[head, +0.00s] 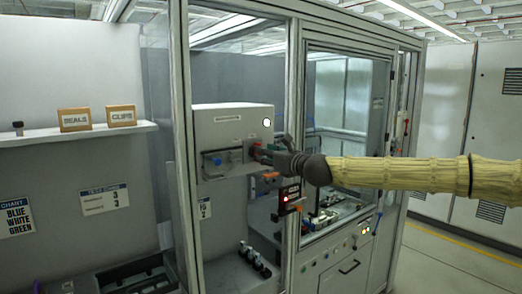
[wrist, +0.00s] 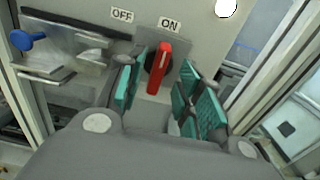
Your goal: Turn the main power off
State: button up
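A red switch handle (wrist: 159,68) sits on a dark round mount on a grey panel. Its upper end points toward the ON label (wrist: 169,25); the OFF label (wrist: 122,14) is to its left. My gripper (wrist: 163,82) is open, with teal finger pads on either side of the red handle; I cannot tell whether either pad touches it. In the head view my gripper (head: 266,153) is at the right part of the grey power box (head: 224,121) and mostly hides the switch.
A white lamp (head: 267,123) glows on the box. A blue knob (wrist: 28,40) is left of the switch. Frame posts (head: 181,180) stand beside the opening. A shelf (head: 70,132) holds two labelled boxes.

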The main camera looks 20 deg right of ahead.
jog(key=shift+p+x, duration=0.4)
jog(key=shift+x, duration=1.15)
grip_shut()
